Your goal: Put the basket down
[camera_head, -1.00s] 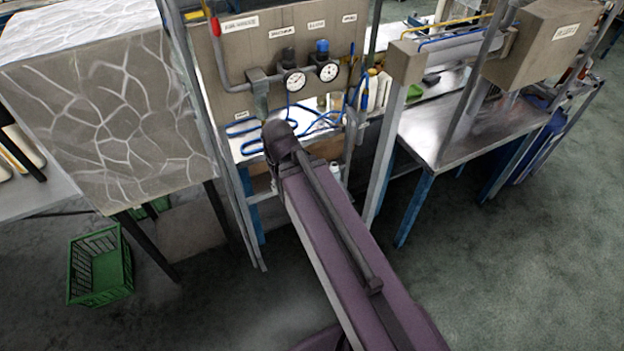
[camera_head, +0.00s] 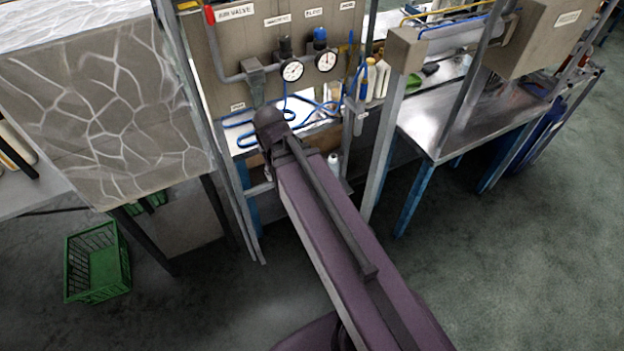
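A green plastic basket (camera_head: 97,268) with open lattice sides stands on the dark floor at the lower left. It looks empty from above. My arm reaches from the bottom of the picture up toward the workbench, well to the right of this basket. My gripper is not visible; the arm's far end hides it or it lies beyond, so what it holds cannot be seen.
A panel (camera_head: 245,45) with two gauges and an air valve label stands behind the arm's end. A metal table (camera_head: 436,122) with blue legs is on the right. A stone-patterned box (camera_head: 105,115) is at upper left. Floor at right is clear.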

